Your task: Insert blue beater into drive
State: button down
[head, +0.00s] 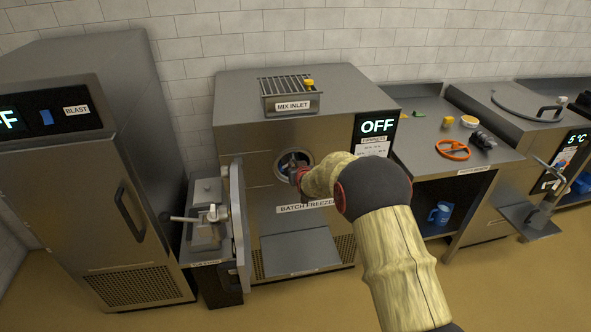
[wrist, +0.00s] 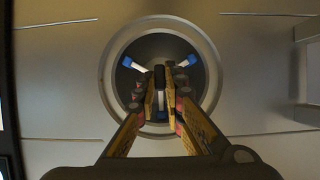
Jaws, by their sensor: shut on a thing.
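The blue beater (wrist: 130,64) shows in the wrist view as metal arms with blue tips inside the round opening (wrist: 107,76) of the batch freezer (head: 238,155). My gripper (wrist: 160,80) is shut on the beater's middle, right at the opening. In the head view my gripper (head: 300,172) reaches to the opening, and my arm covers part of it; a little blue shows there. The drive is hidden behind the beater and the fingers, so I cannot tell whether the beater touches it.
The freezer's door (head: 238,225) stands open to the left. A shelf (head: 300,250) juts out below the opening. The right counter (head: 425,145) carries an orange ring-shaped part (head: 453,149) and small items. A blue mug (head: 439,213) stands beneath it. The display reads OFF.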

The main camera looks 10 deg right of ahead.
jog(key=shift+w+r, duration=0.1)
jog(key=shift+w, duration=0.9)
jog(key=c, duration=1.8)
grip_release()
jog(key=shift+s+f, duration=0.1)
jog(key=shift+f, duration=0.1)
jog(key=shift+r, duration=0.1)
jog(key=shift+v, duration=2.45)
jog(key=shift+r, duration=0.1)
